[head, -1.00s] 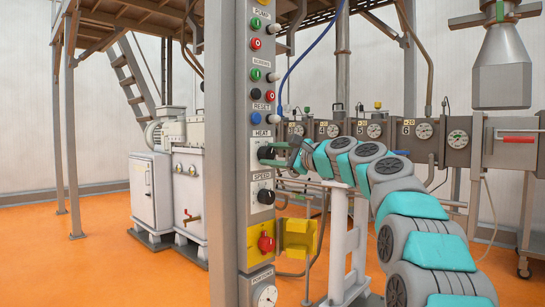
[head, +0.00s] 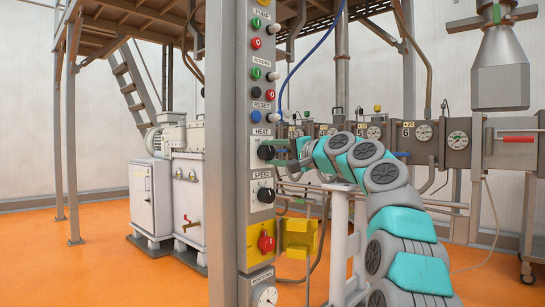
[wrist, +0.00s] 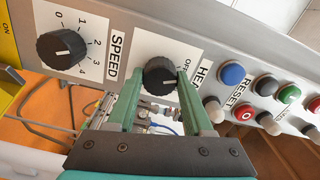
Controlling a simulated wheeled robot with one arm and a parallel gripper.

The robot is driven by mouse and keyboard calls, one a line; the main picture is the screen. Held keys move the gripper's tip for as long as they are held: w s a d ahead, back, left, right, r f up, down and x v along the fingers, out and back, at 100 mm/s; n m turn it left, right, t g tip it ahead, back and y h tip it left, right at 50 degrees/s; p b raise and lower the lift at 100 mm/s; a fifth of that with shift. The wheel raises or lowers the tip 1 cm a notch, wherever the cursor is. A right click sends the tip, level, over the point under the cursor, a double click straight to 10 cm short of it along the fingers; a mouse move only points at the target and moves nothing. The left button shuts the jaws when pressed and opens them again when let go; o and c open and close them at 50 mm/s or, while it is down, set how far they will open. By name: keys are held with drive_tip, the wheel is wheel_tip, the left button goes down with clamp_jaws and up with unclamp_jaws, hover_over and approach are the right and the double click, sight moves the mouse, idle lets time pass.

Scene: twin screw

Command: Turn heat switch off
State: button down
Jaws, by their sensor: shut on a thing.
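The black round heat switch (head: 266,152) is on the grey control column, below its HEAT label. In the wrist view the heat switch (wrist: 160,75) sits on a white plate with an OFF mark at its right. My gripper (wrist: 160,82) has its green fingers on either side of this knob, shut on it. In the head view my gripper (head: 282,152) reaches the knob from the right. The fingers hide part of the plate and its marks, and I cannot read the pointer's exact angle.
The black speed knob (wrist: 62,50), with a numbered scale, is beside the heat switch. Blue, red, green and black buttons (wrist: 232,75) line the panel's other side. A yellow box with a red switch (head: 265,242) is lower on the column. A white post (head: 337,240) stands near my arm.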

drive_tip(key=shift+f+n, duration=0.15)
drive_tip(key=shift+n, duration=0.45)
drive_tip(key=shift+c, duration=1.5)
unclamp_jaws()
drive_tip(key=b+v, duration=0.2)
drive_tip(key=v, duration=0.5)
drive_tip(key=shift+s+d, duration=0.2)
drive_tip(key=shift+d, duration=0.1)
